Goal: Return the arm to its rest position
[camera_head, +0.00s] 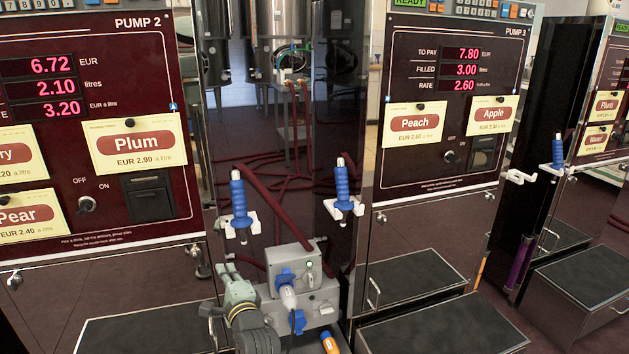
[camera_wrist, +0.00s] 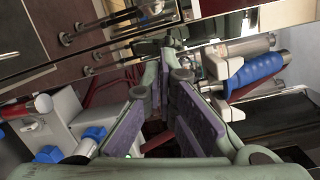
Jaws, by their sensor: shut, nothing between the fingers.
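My gripper (camera_head: 230,272), grey-green, shows low in the middle of the head view, in front of the panels between the two pumps. My arm comes up from the bottom edge behind it. In the wrist view the two fingers (camera_wrist: 166,75) with purple pads converge away from the camera, and no object is held between them. The gripper is shut and empty. A blue-handled nozzle (camera_head: 238,195) hangs in a white holder above it in the head view. A blue handle (camera_wrist: 255,75) also shows right of the fingers in the wrist view.
A grey box (camera_head: 311,262) with blue plugs is close to the right of my gripper. A second blue nozzle (camera_head: 342,185) hangs above it, with dark red hoses (camera_head: 270,200) behind. Pump 2 (camera_head: 90,130) is left, pump 3 (camera_head: 455,110) right. Dark-topped steps (camera_head: 445,325) project below.

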